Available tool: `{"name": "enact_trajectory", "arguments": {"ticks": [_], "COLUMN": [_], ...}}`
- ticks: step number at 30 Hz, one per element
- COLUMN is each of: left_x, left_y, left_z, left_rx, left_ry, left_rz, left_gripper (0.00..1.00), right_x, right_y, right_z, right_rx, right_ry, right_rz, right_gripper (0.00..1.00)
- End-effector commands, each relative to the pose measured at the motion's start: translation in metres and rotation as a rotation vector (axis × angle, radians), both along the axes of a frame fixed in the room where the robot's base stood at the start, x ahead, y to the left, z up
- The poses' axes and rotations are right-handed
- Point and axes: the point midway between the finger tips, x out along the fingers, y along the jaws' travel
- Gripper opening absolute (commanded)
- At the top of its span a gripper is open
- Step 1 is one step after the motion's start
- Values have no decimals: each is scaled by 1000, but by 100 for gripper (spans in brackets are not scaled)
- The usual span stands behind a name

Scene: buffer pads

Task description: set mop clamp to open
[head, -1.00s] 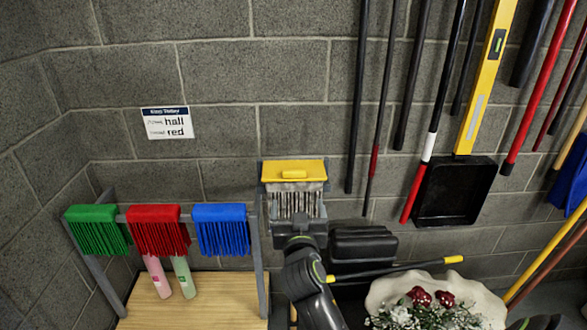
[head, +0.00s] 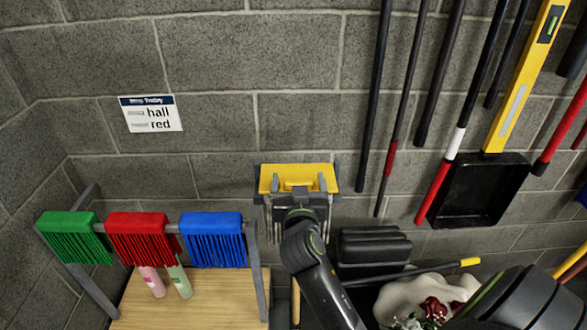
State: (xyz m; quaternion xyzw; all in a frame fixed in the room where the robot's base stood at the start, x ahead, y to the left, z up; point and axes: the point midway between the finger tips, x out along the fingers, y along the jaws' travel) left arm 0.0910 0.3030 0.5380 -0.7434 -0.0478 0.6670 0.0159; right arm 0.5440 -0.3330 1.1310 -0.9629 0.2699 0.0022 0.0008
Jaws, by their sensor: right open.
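The mop clamp (head: 298,170) is a yellow piece on a grey mount against the block wall, at the centre of the head view. Its front tab shows between my fingers. Grey mop strands (head: 326,228) hang below it and are partly hidden by my gripper. My right gripper (head: 298,184) is open, with one fingertip at each side of the tab, overlapping the yellow face. I cannot tell whether the fingers touch it. My left gripper is not in view.
Green (head: 70,238), red (head: 138,238) and blue (head: 212,238) fringed mop heads hang on a rack at left above a wooden top (head: 215,300). Poles and a black dustpan (head: 480,190) hang at right.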

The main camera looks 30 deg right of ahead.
Motion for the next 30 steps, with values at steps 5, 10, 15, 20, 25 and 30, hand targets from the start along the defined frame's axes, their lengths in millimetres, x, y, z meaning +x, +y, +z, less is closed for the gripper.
{"name": "enact_trajectory", "arguments": {"ticks": [5,10,15,20,25,30], "left_x": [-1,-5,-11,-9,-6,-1], "left_y": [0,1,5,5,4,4], "left_z": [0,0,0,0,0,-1], "left_rx": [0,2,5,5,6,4], "left_ry": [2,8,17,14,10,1], "left_rz": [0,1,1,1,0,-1], "left_gripper": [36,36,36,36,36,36], "right_x": [-1,-1,-1,-1,-1,3], "right_y": [-1,-1,-1,-1,-1,-1], "right_z": [0,0,0,0,0,1], "right_rx": [1,0,0,1,0,0], "right_ry": [1,0,0,1,1,0], "right_rz": [-3,-3,-3,-3,-3,-2], "right_gripper": [85,83,61,40,23,23]}}
